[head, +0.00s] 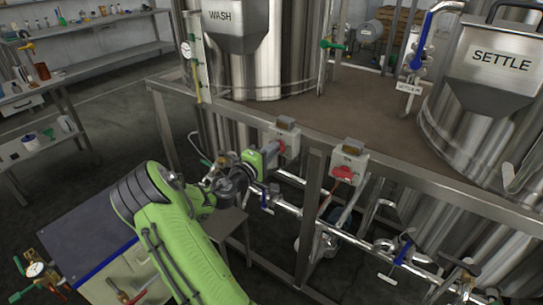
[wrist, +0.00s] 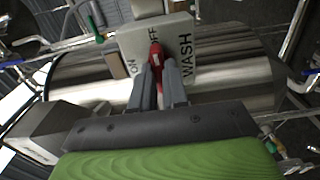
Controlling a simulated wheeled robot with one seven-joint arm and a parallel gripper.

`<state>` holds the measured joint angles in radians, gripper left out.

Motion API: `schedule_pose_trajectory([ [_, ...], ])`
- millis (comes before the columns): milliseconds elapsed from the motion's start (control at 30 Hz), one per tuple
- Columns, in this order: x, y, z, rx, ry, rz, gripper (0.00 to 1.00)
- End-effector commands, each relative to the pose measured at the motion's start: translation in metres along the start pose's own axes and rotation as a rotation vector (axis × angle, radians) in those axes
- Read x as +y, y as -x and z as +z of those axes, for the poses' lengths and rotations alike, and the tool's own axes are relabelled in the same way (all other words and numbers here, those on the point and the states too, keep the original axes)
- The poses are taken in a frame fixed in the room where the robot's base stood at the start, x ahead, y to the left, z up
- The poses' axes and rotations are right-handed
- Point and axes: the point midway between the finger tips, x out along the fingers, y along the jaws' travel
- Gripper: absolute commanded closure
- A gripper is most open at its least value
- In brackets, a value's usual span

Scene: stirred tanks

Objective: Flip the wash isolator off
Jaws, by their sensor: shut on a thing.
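The wash isolator is a pale grey box (wrist: 180,45) marked WASH, ON and OFF in the wrist view. Its red handle (wrist: 156,52) lies between my fingers, and its visible end lines up with the OFF mark. My gripper (wrist: 160,82) is shut on this handle, with one finger on each side; the fingers hide part of it. In the head view the isolator box (head: 286,138) is on the tank stand's front rail, and my gripper (head: 270,157) reaches it from the left. The handle is mostly hidden there.
A second isolator box (head: 348,161) with a red handle sits on the rail to the right. Pipes and valves (head: 325,226) run below the rail. A bench (head: 85,245) stands at lower left.

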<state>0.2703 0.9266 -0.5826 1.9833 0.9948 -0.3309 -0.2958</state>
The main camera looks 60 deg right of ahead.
Motion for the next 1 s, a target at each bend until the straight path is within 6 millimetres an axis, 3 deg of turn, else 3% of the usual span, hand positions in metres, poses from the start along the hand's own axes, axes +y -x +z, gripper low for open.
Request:
schedule_pose_trajectory([
  [233,0.0,0.0,0.0,0.0,-0.011,-0.002,1.0],
  [267,0.0,0.0,0.0,0.0,-0.011,-0.002,0.83],
  [400,0.0,0.0,0.0,0.0,-0.01,-0.002,0.62],
  [700,-0.001,0.002,0.0,0.001,-0.008,-0.002,0.61],
  [833,-0.001,0.021,-0.001,0.003,-0.005,-0.004,0.61],
  [1000,0.0,0.069,-0.002,0.006,-0.004,-0.005,0.61],
])
